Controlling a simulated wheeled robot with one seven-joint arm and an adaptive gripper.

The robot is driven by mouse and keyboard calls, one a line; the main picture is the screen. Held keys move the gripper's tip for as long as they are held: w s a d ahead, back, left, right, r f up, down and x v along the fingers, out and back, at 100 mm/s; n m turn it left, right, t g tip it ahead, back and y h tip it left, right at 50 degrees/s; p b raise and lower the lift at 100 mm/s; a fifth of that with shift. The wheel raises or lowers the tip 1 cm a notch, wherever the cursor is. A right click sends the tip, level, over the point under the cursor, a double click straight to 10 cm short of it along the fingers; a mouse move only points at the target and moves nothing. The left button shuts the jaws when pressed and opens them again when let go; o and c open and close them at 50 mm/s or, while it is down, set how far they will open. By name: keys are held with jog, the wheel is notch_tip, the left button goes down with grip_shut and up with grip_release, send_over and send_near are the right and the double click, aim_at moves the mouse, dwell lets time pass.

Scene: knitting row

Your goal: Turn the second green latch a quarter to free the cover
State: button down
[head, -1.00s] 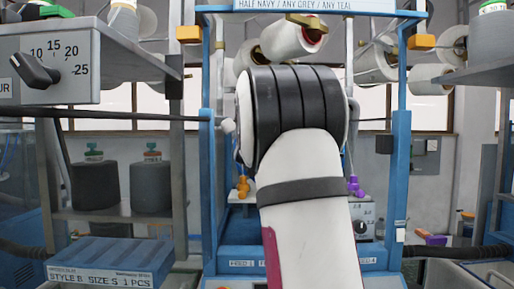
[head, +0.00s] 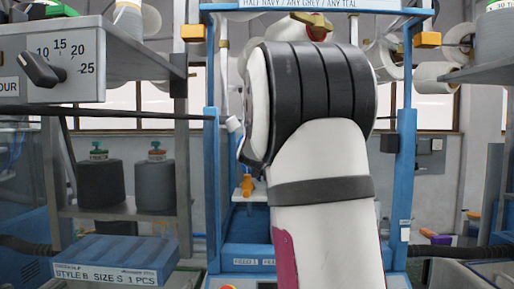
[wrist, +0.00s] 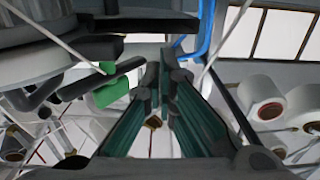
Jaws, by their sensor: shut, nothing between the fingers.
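In the wrist view, my gripper (wrist: 164,80) is shut and empty, its two dark green-sided fingers pointing forward with the tips close together. A green block (wrist: 110,92), which looks like a latch, sits just left of the fingertips, with a gap in the picture. A smaller green piece (wrist: 107,67) shows just above it, by dark bars. A large grey rounded body (wrist: 50,65) fills the upper left; I cannot tell if it is the cover. In the head view my arm hides the gripper and the latches.
A blue frame (head: 212,170) stands around the work spot. A grey box with a dial (head: 62,65) juts in at left, above a shelf with dark yarn cones (head: 155,186). White yarn cones (wrist: 264,97) show at right in the wrist view. Thin yarn strands cross there too.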

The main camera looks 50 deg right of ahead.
jog(key=v, duration=0.7)
jog(key=shift+s+a, duration=0.25)
jog(key=c, duration=2.3)
grip_release()
jog(key=shift+s+a, duration=0.2)
jog(key=shift+a, duration=0.05)
jog(key=o, duration=0.5)
jog(key=shift+s, duration=0.15)
jog(key=shift+c, duration=0.2)
jog(key=shift+o, duration=0.7)
jog(key=shift+s+d, duration=0.15)
jog(key=shift+d, duration=0.1)
jog(key=s+d+r+n+t+y+p, duration=0.1)
jog(key=s+d+r+n+y+p, duration=0.6)
jog(key=y, duration=0.4)
jog(key=x, duration=0.4)
jog(key=p+x, duration=0.1)
jog(key=x, duration=0.2)
jog(key=d+r+x, duration=0.1)
jog(key=x, duration=0.3)
jog(key=shift+w+d+f, duration=0.15)
jog(key=shift+w+f, duration=0.05)
jog(key=shift+w, duration=0.2)
jog(key=shift+c, duration=0.5)
